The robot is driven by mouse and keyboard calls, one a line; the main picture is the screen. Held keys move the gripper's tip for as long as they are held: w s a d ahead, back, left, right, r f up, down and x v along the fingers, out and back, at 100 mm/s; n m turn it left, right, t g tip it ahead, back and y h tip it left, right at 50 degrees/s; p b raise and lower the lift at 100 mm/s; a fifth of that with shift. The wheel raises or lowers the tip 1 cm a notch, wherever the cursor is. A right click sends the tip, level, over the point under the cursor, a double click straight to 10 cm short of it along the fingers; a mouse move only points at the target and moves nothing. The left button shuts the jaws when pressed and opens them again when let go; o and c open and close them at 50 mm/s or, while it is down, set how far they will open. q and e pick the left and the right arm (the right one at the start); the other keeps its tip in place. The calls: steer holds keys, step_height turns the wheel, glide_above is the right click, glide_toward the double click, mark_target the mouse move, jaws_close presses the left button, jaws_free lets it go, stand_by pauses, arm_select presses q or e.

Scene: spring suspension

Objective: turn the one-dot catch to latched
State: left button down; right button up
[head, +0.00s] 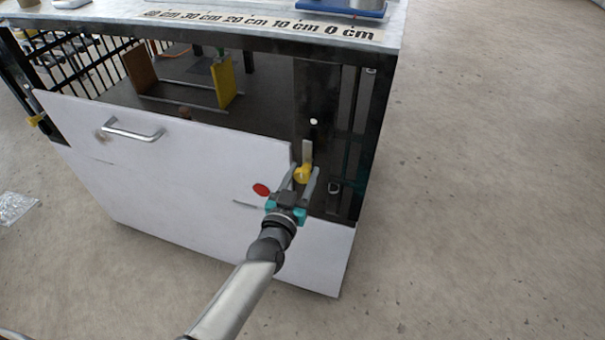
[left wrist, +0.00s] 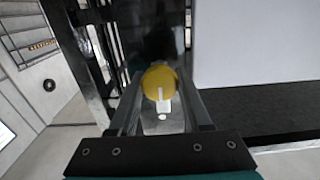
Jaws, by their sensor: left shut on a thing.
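The catch (head: 303,173) has a round yellow knob at the upper right of the white front panel (head: 190,175). A pale flat bar (head: 307,150) runs up from the knob towards one white dot (head: 313,122) on the dark frame. A red dot (head: 261,189) is on the panel to the left. My left gripper (head: 304,180) is shut on the knob, one finger on each side. In the left wrist view the yellow knob (left wrist: 160,78) sits between the fingers, with a pale tab and a white dot below it. My right gripper is not in view.
A metal handle (head: 133,133) is on the panel. Another yellow piece (head: 36,120) sits at the unit's left edge. Inside are a yellow block (head: 222,80) and a brown block (head: 140,68) joined by rods. A marked scale (head: 260,22) lies on top. Floor at right is clear.

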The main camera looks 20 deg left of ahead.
arm_select(q)
steer(key=shift+n, duration=0.3)
steer(key=n, duration=0.8)
steer(key=shift+a, duration=0.1)
steer(key=n, duration=0.4)
steer(key=shift+f, duration=0.1)
steer(key=n+b, duration=0.1)
steer(key=n, duration=0.4)
steer(key=shift+n, duration=0.3)
stand_by(0.6)
steer(key=shift+c, duration=1.7)
jaws_free()
steer(key=shift+s, duration=0.1)
